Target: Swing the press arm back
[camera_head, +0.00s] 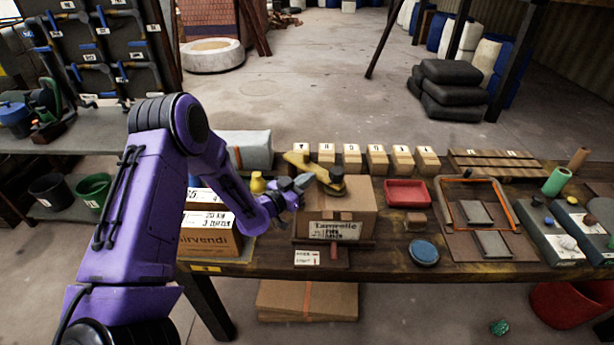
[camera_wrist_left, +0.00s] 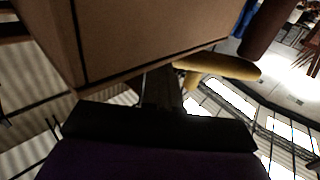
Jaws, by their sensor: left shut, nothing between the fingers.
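The yellow press arm (camera_head: 308,166) reaches across the top of a cardboard box (camera_head: 362,195) labelled Tamrelle, with a dark round pad (camera_head: 334,184) at its right end, over the box top. My left gripper (camera_head: 302,182) is shut and empty at the box's upper left, close to the yellow arm; I cannot tell if they touch. In the left wrist view, my fingers (camera_wrist_left: 161,90) are close to the box (camera_wrist_left: 150,35), with a yellow bar (camera_wrist_left: 220,66) just past them and a dark red cylinder (camera_wrist_left: 268,28) at upper right. My right gripper is not in view.
Several numbered wooden blocks (camera_head: 352,157) line the table behind the box. A red tray (camera_head: 407,193), a blue round lid (camera_head: 424,252) and a framed board (camera_head: 450,232) lie to the right. Another printed box (camera_head: 208,238) stands left, partly behind my arm.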

